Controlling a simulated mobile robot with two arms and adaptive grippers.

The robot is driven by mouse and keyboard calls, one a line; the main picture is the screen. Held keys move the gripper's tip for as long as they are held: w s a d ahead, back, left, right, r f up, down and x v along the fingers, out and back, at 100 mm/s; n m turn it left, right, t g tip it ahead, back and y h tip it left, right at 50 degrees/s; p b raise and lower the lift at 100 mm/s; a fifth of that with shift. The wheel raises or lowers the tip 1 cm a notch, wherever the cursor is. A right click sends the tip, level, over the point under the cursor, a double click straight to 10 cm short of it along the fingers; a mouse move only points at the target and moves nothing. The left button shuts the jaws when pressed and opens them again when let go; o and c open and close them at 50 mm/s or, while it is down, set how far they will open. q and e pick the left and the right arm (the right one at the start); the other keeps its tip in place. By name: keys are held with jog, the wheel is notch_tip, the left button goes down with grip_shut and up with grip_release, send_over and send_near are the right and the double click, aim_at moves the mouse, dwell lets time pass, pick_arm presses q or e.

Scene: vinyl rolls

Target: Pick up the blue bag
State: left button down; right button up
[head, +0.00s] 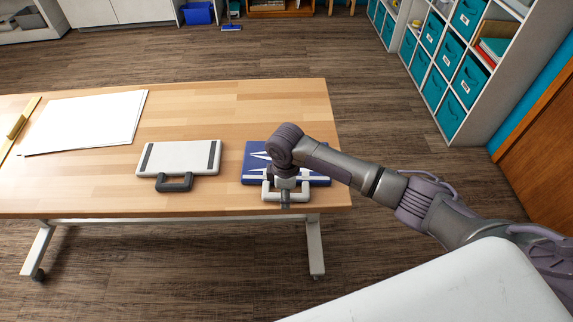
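The blue bag (318,177) lies flat near the right end of the wooden table, with white marks on its top. Its pale handle (268,191) points toward the table's front edge. My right arm comes in from the right, and my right gripper (285,197) is at the handle, pointing down. The wrist hides part of the bag and handle. The fingers are too small and covered to tell whether they are open or shut. My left gripper is not in view.
A light grey case (179,155) with dark straps and a dark handle lies left of the bag on the table (220,110). White sheets (85,118) and a yellow ruler (20,125) are farther left. Shelves with teal bins (451,57) stand at right.

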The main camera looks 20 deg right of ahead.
jog(key=shift+c, duration=0.2)
grip_shut()
jog(key=shift+r, duration=0.1)
